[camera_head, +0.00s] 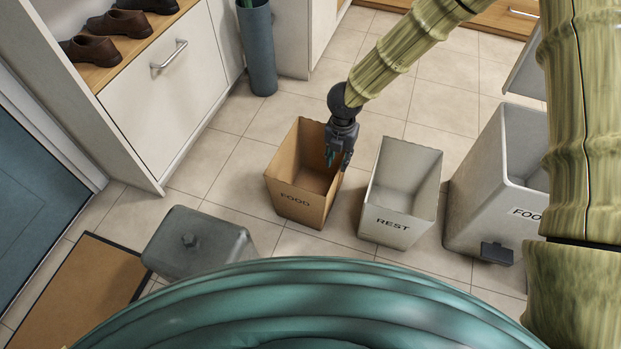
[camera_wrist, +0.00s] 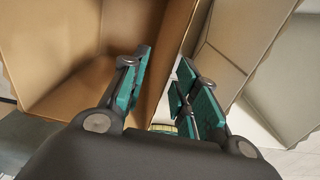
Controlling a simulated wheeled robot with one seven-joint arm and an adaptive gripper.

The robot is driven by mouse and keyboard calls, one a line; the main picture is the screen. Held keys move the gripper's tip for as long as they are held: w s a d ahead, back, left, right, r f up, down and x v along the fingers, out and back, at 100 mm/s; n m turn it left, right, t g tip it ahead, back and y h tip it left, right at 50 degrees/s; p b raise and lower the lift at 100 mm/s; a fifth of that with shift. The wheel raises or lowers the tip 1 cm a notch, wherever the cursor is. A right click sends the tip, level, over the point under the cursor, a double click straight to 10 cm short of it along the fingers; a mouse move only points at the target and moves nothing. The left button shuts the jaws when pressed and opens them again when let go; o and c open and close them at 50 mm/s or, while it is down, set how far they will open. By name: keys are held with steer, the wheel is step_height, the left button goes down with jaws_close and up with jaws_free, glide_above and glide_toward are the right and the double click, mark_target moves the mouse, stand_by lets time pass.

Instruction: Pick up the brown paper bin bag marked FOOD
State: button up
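The brown paper bin bag marked FOOD (camera_head: 294,200) stands upright and open-topped on the tiled floor, its label facing me. My gripper (camera_head: 338,158) points down at the bag's right-hand rim. One finger side shows over the bag's inside and the other near its outer right side. In the wrist view my gripper's teal finger pads (camera_wrist: 160,95) are apart, with the brown bag wall (camera_wrist: 172,50) showing between them. I see no clear contact between the pads and the wall.
A pale bag marked REST (camera_head: 392,224) stands close to the right. A grey bin (camera_head: 480,190) with a pedal stands farther right. A grey lidded box (camera_head: 198,245) is at front left. A blue cylinder (camera_head: 258,50) and white cabinet (camera_head: 165,95) are behind left.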

steer(key=f, duration=0.1)
steer(key=f+b, duration=0.1)
steer(key=f, duration=0.2)
steer(key=shift+d+f+b, duration=0.2)
steer(key=shift+d+b, duration=0.05)
steer(key=shift+b, duration=0.1)
step_height(320, 180, down, 5)
steer(key=b, duration=0.3)
steer(key=shift+d+b, duration=0.1)
steer(key=shift+b, duration=0.3)
steer(key=shift+c, duration=0.3)
jaws_close()
